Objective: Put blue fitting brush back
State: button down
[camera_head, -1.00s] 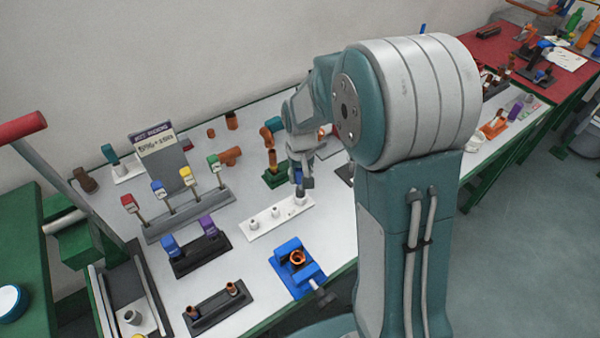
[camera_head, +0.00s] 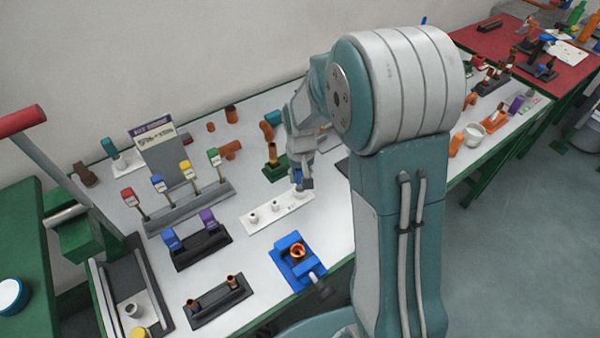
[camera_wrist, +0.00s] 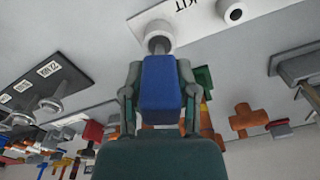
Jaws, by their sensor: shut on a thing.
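My gripper (camera_head: 303,182) is shut on the blue fitting brush (camera_wrist: 162,84), whose blue handle shows clearly between the two fingers in the wrist view. The brush's far end meets or overlaps a white round socket (camera_wrist: 158,31) there; I cannot tell how deep it sits. In the head view, the gripper is over the right end of a white strip holder (camera_head: 266,218) with several short posts. The brush is mostly hidden by the gripper in that view.
A black holder (camera_head: 196,258) with blue and purple-handled pieces stands left of the strip. A blue vise (camera_head: 290,248) stands in front. A grey rack (camera_head: 170,218) with several coloured-handled brushes is behind left. A green-based copper fitting (camera_head: 272,158) is close behind.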

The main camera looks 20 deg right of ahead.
jog(key=shift+f, duration=0.1)
jog(key=shift+c, duration=1.5)
grip_release()
notch_tip(320, 180, up, 11)
jog(key=shift+f, duration=0.1)
jog(key=shift+s+r, duration=0.2)
jog(key=shift+r, duration=0.5)
jog(key=s+r+t, duration=0.2)
jog(key=s+r, duration=0.2)
jog(key=s, duration=0.6)
jog(key=s+r+t, duration=0.3)
jog(key=s+r, duration=0.2)
jog(key=s, duration=0.5)
jog(key=shift+s+r+n, duration=0.25)
jog(key=shift+n, duration=0.15)
